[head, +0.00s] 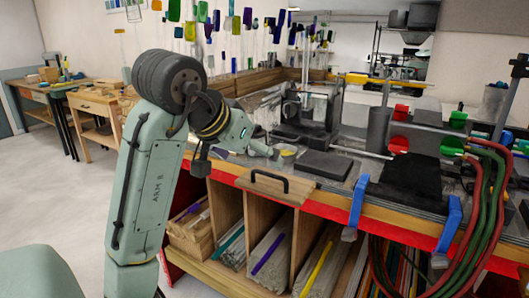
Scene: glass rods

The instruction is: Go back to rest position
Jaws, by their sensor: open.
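My arm, pale green and marked "ARM R", rises at the left of the head view and bends over at a large dark joint. My gripper (258,149) is at the far end of the arm, over the left end of the workbench (229,170). It is small and seen at a steep angle, partly behind my wrist. It is open, and I see nothing held in it.
A wooden board with a black handle (275,184) lies at the bench's front edge. Blue clamps (358,200) and red and green hoses (480,220) hang at the right. Rods fill the compartments below. Wooden tables (92,100) stand at the back left. The left floor is clear.

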